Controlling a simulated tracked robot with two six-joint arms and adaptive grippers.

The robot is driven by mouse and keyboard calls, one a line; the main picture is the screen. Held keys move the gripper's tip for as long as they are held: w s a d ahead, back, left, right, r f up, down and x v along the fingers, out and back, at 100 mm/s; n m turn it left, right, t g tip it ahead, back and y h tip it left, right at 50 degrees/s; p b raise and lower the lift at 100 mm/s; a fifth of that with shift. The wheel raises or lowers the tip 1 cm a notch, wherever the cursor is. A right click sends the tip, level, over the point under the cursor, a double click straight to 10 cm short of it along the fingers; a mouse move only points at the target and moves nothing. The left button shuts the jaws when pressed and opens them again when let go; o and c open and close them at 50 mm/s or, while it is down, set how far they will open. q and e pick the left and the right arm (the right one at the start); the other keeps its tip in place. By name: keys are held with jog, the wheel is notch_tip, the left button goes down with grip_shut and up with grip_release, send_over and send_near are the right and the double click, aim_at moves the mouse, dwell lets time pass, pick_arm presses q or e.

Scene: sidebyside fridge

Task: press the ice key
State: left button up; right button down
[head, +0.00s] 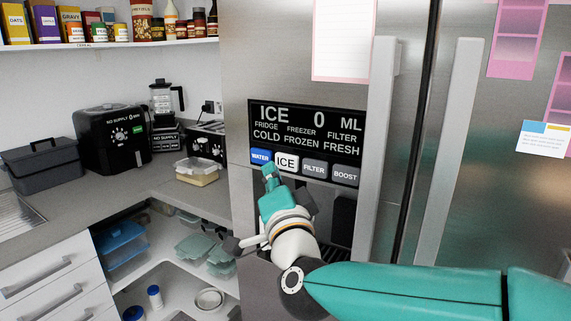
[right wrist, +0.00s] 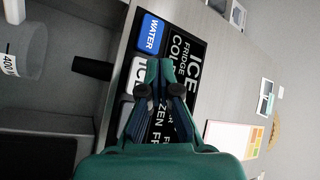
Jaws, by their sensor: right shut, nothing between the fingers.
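The white ICE key (head: 287,162) is in the key row below the fridge's black display (head: 306,131), between the blue WATER key (head: 260,156) and the grey FILTER key (head: 314,168). The display reads ICE, 0 ML. My right gripper (head: 269,171) is shut and empty, its fingertips just below and left of the ICE key in the head view. In the right wrist view the fingertips (right wrist: 160,68) overlap the edge of the ICE key (right wrist: 137,73) and partly hide it. I cannot tell whether they touch it. My left gripper is out of view.
The BOOST key (head: 345,175) is at the row's right end. The dispenser recess (head: 343,212) is below, partly behind my right arm. A fridge handle (head: 381,150) rises to the right. A clear container with a 400 label (right wrist: 22,48) shows in the right wrist view.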

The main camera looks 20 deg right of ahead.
jog(key=shift+s+a, duration=1.05)
jog(key=shift+a, duration=0.2)
